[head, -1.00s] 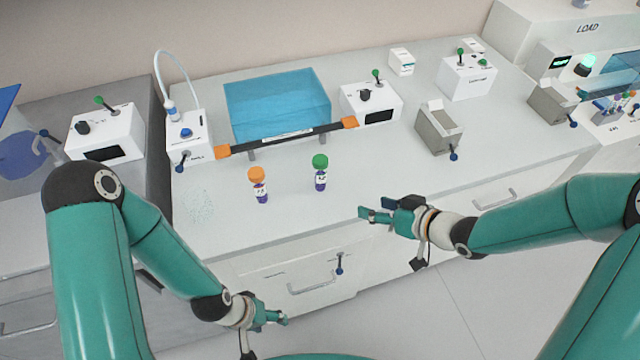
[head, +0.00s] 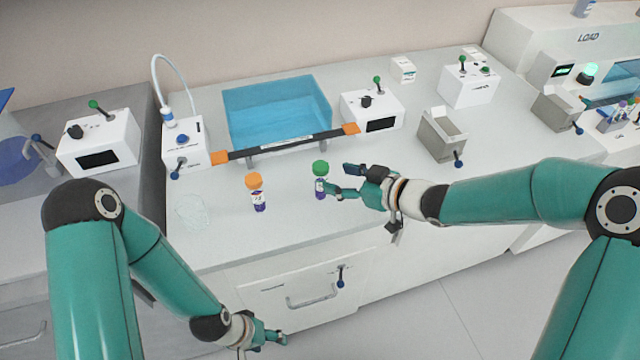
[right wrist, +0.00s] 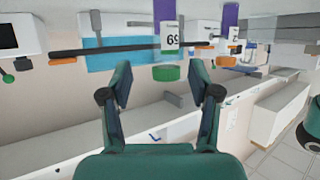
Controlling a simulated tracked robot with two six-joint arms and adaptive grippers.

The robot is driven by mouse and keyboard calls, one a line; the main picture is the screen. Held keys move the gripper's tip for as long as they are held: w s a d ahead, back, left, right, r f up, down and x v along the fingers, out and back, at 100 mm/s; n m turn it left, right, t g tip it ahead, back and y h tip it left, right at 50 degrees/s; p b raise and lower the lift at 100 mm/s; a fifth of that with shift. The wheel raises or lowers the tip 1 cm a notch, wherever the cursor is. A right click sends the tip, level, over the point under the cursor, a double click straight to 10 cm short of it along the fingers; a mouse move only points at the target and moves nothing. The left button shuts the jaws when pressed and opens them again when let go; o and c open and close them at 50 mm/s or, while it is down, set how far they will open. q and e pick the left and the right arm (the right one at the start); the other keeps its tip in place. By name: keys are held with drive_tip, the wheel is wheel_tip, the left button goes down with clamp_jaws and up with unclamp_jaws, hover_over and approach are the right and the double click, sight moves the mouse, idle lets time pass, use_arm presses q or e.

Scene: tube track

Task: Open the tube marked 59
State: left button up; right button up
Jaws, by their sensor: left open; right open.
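The green-capped tube (head: 320,186) stands upright on the bench, with purple on its body and a white label. It also shows upside down in the right wrist view (right wrist: 168,45); its inverted label number reads like 69 or 59, and I cannot tell which. An orange-capped tube (head: 257,195) stands to its left; its number is not readable. My right gripper (head: 342,179) is open and empty, just right of the green-capped tube. In the right wrist view the tube lies ahead, between the spread fingers. My left gripper (head: 280,338) is open, low in front of the bench.
A blue tray (head: 277,105) stands behind the tubes, with a dark orange-ended bar (head: 285,145) along its front. A white device with a hose (head: 185,145) is at left, another white device (head: 371,112) at right. A grey bin (head: 441,135) stands further right.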

sight(326, 177)
drive_tip(key=shift+s+a+x, duration=0.1)
drive_tip(key=shift+s+x, duration=0.05)
drive_tip(key=shift+x, duration=1.3)
drive_tip(key=shift+s+a+x, duration=0.15)
drive_tip(key=shift+x, duration=1.35)
drive_tip(key=shift+c, duration=0.2)
clamp_jaws()
wheel_tip(326, 177, up, 20)
drive_tip(key=p, duration=0.7)
